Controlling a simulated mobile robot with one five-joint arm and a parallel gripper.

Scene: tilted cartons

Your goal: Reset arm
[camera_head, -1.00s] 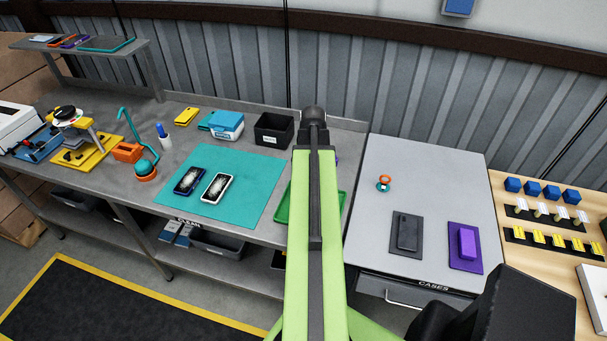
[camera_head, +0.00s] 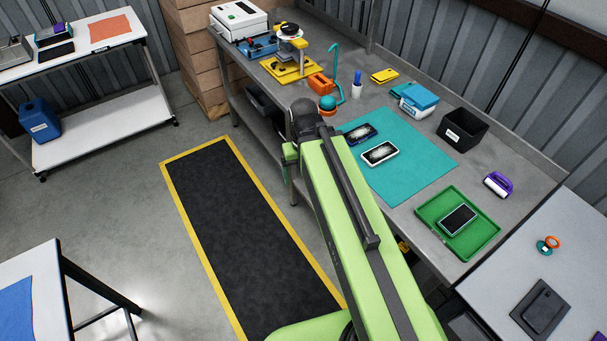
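My own green arm (camera_head: 352,215) reaches up from the bottom of the head view to a dark joint (camera_head: 304,118) in front of the workbench's near edge. A short green part shows just left of that joint. My gripper is not visible, so I cannot tell whether it is open or shut or holds anything.
The grey workbench (camera_head: 395,83) bears a teal mat (camera_head: 410,178) with two phones and a green tray (camera_head: 462,248) with one phone. A black bin (camera_head: 462,130) stands behind. A yellow-edged floor mat (camera_head: 250,235) lies clear at left. White tables (camera_head: 105,108) stand further left.

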